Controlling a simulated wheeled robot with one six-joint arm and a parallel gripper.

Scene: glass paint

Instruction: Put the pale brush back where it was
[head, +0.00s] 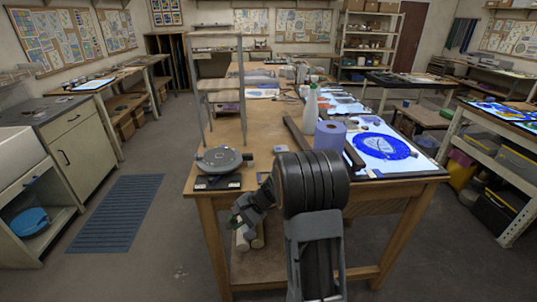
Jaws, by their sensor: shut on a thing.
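My gripper (241,214) shows small and dark at the left of my arm, by the near edge of the wooden table (225,134). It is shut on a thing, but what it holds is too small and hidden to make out. I cannot pick out the pale brush anywhere in this view. My arm hides part of the table's front edge and the space under it.
On the table stand a round grey device (222,160), a purple roll (330,136), a white bottle (310,110) and a lit panel with blue glass (383,146). A tall metal rack (222,85) rises at the left. The floor is clear around the blue mat (118,212).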

